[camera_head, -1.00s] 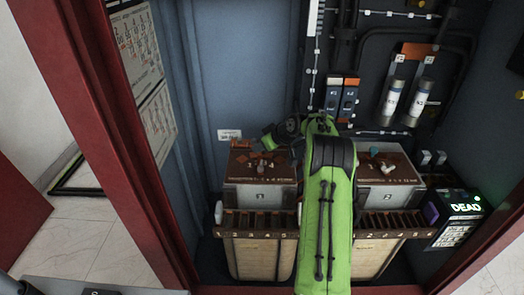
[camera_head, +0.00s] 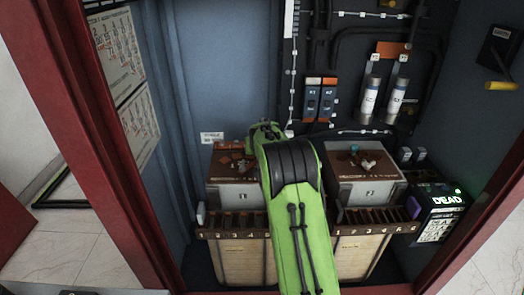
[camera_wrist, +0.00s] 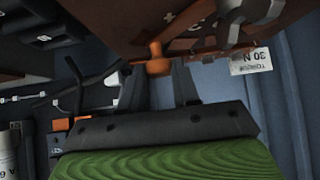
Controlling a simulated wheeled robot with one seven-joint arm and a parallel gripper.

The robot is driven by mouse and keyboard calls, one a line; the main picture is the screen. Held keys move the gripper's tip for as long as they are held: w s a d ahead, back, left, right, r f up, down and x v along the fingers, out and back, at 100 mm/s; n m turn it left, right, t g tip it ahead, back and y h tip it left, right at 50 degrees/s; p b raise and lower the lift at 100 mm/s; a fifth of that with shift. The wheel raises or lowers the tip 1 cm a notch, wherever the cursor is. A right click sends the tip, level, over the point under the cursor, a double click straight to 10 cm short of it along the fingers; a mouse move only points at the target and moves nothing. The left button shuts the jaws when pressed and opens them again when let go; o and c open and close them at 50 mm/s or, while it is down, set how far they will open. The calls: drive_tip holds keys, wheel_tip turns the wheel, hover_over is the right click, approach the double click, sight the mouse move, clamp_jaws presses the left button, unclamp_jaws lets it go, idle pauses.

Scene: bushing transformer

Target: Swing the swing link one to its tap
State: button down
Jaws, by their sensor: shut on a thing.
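In the wrist view my gripper (camera_wrist: 160,80) has its two dark fingers on either side of an orange knob (camera_wrist: 156,58), and it is shut on that knob. The knob seems to belong to the swing link, a copper-coloured bar under the brown top plate (camera_wrist: 120,22); how far the bar reaches is unclear. In the head view the brown-topped left transformer (camera_head: 228,168) stands behind and left of my green arm. My arm hides part of its top, and the fingers and the held link cannot be made out there.
The right transformer (camera_head: 365,188) stands right of my arm, with a slotted tap rack (camera_head: 375,216) in front. Two white cylinders (camera_head: 383,97) and two switches (camera_head: 320,98) are on the back wall. A red cabinet frame (camera_head: 95,130) bounds the left side.

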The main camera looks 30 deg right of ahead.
drive_tip(key=shift+s+m, duration=0.2)
drive_tip(key=shift+m, duration=0.1)
drive_tip(key=shift+h, duration=0.3)
drive_tip(key=c, duration=0.9)
unclamp_jaws()
drive_tip(key=shift+o, duration=0.2)
drive_tip(key=p+v, duration=0.2)
drive_tip(key=v, duration=1.3)
drive_tip(key=shift+s+r+p, duration=0.15)
drive_tip(key=shift+r+p, duration=0.15)
drive_tip(key=shift+r, duration=0.05)
